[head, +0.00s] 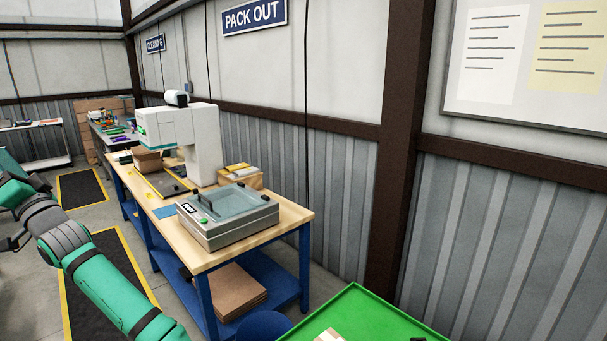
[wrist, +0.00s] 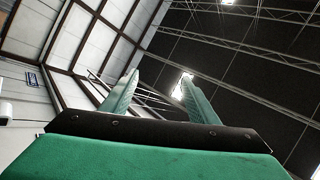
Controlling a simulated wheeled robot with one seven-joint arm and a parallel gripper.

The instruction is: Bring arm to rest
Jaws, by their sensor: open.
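My green arm (head: 105,290) reaches in from the lower edge of the head view and bends up at the left, left of the wooden-topped bench. My gripper (wrist: 157,82) shows in the wrist view with its two green fingers apart and nothing between them. It points up toward the dark roof and the upper wall. In the head view the gripper's fingers cannot be made out; the hand end lies at or past the left edge.
A workbench (head: 285,222) with a grey lidded machine (head: 228,217) and a white machine (head: 205,140) stands along the wall. A green tray (head: 365,310) is at the bottom right. Black floor mats (head: 105,285) lie left of the bench.

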